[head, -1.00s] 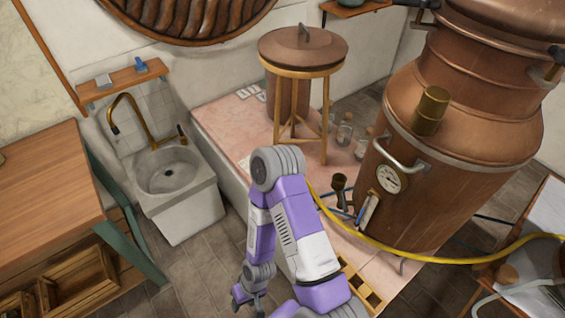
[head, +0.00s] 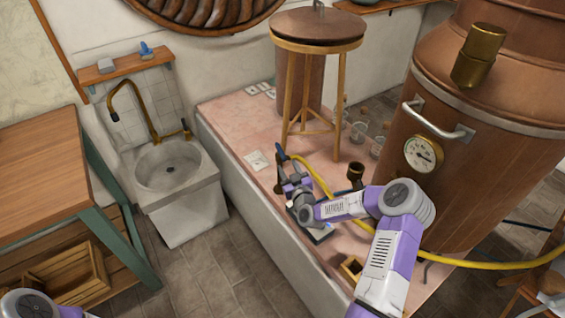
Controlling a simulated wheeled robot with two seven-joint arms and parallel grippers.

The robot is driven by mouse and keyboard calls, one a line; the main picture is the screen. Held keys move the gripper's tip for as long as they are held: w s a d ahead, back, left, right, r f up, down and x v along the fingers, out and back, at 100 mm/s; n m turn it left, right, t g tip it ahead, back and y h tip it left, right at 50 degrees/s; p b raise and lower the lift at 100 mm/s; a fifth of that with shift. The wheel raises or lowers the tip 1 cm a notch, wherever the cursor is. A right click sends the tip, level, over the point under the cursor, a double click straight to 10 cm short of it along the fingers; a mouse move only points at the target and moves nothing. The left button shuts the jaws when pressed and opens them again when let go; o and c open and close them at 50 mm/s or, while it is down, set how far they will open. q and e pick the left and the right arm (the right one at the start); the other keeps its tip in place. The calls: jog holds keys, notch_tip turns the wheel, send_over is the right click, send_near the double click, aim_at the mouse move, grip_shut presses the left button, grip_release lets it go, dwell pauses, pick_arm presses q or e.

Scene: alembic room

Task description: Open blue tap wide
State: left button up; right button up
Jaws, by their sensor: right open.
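A thin dark-blue hose (head: 341,193) shows on the pink platform beside a dark brass, cup-topped fitting (head: 356,172), near the copper still (head: 465,140). My right gripper (head: 282,172) is open over the platform, left of that fitting, with its dark fingers close to the end of a yellow hose (head: 318,178). I cannot tell whether they touch it. Of my left arm only a purple and grey part shows at the bottom left; its gripper is out of view.
A stone sink (head: 170,172) with a brass spout stands at the left, below a shelf (head: 125,73) holding a blue brush-like object. A wooden stool (head: 340,90) stands on the pink platform (head: 225,120). A wooden table (head: 45,165) is far left. Floor before the sink is clear.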

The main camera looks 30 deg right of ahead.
aim_at(282, 153)
jog(key=w, duration=0.2)
jog(key=w+d+b, duration=0.1)
jog(key=w, duration=0.4)
jog(key=shift+w+d, duration=0.1)
jog(key=shift+d, duration=0.2)
grip_shut()
